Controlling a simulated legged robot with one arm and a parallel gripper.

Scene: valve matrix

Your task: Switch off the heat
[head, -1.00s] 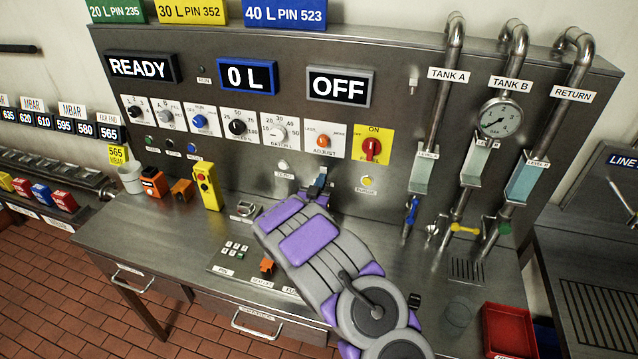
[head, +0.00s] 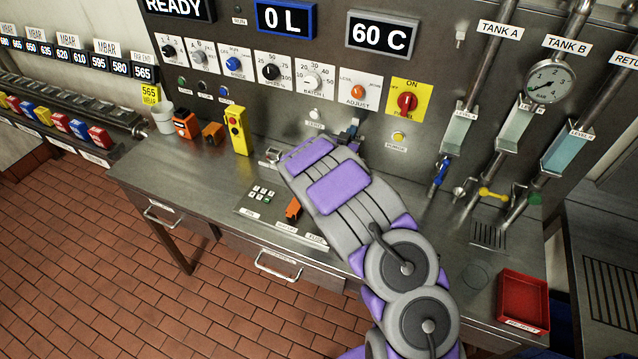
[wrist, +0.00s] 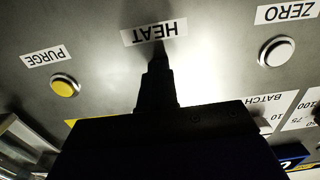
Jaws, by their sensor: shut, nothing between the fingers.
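In the wrist view, which is upside down, a HEAT label (wrist: 154,34) sits on the steel panel. My gripper (wrist: 158,62) is shut and empty, with its dark tips right at the label. The heat control itself is hidden behind the gripper, and I cannot tell whether the tips touch it. In the head view my gripper (head: 352,130) is at the panel, between the white ZERO button (head: 314,114) and the yellow PURGE button (head: 398,136). A grey-framed display (head: 382,36) above reads 60 C.
A red rotary knob on a yellow ON plate (head: 408,102) is up and right of my gripper. A dial row lies above. Below is a steel bench (head: 190,165) with a keypad (head: 262,193), yellow handset (head: 237,130) and red tray (head: 522,300). Valves stand at right.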

